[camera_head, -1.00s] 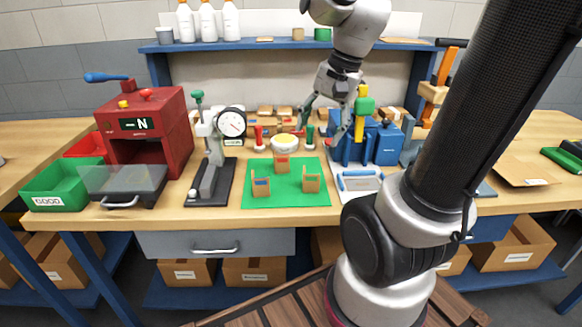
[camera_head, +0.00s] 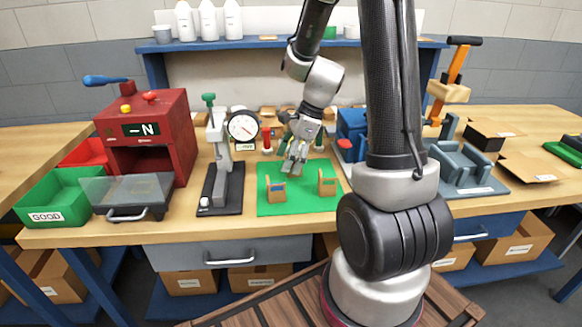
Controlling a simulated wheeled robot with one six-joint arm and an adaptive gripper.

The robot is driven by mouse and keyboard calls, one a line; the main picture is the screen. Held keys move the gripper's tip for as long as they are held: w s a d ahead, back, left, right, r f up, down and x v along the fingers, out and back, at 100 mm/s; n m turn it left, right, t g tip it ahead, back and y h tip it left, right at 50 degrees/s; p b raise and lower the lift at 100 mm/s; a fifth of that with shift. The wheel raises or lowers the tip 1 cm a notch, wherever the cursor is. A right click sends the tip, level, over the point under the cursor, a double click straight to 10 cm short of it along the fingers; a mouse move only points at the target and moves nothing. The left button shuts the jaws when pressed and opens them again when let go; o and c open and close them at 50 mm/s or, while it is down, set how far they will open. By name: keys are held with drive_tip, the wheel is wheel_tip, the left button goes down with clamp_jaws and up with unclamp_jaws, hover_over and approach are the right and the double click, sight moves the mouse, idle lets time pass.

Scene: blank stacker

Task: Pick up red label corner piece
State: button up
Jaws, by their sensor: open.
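Two tan wooden corner pieces stand on the green mat (camera_head: 300,206). The left one (camera_head: 277,190) has a bluish label, and the right one (camera_head: 327,184) has a small dark label whose colour is hard to tell. My gripper (camera_head: 293,169) points down over the back middle of the mat, behind and between these two pieces. Its fingers look apart. The red label corner piece, seen at that spot earlier, is hidden behind my gripper. I cannot tell whether the fingers touch it.
A dial gauge stand (camera_head: 221,180) is left of the mat, beside a red press (camera_head: 147,135) and a green GOOD bin (camera_head: 57,199). A grey-blue fixture (camera_head: 464,168) stands at right. My arm covers the table just right of the mat.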

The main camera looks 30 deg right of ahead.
drive_tip(key=shift+x, duration=0.75)
drive_tip(key=c, duration=0.8)
drive_tip(key=shift+r, duration=0.1)
